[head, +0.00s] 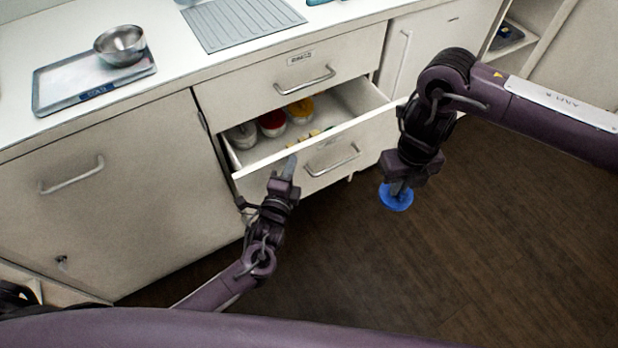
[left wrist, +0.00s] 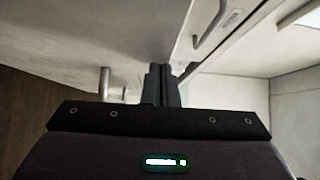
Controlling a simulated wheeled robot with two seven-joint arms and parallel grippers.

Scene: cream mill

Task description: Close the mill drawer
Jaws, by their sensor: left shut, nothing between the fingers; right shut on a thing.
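The open drawer (head: 305,146) sticks out of the white cabinet, below a shut drawer. It holds a white, a red and a yellow round item, with small yellow and green pieces near its front. My left gripper (head: 289,165) is shut and empty, at the drawer's front panel; whether it touches cannot be told. In the left wrist view its fingers (left wrist: 160,84) are together, close to pale panels and a bar handle. My right gripper (head: 399,187) is shut on a blue round object (head: 396,198), held above the floor, right of the drawer.
A metal bowl (head: 120,45) stands on a tray (head: 50,92) at the counter's left. A ribbed grey mat (head: 240,20) lies farther right. A cabinet door (head: 110,195) is left of the drawer. An open shelf (head: 512,35) is at the upper right. The dark floor (head: 480,270) is clear.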

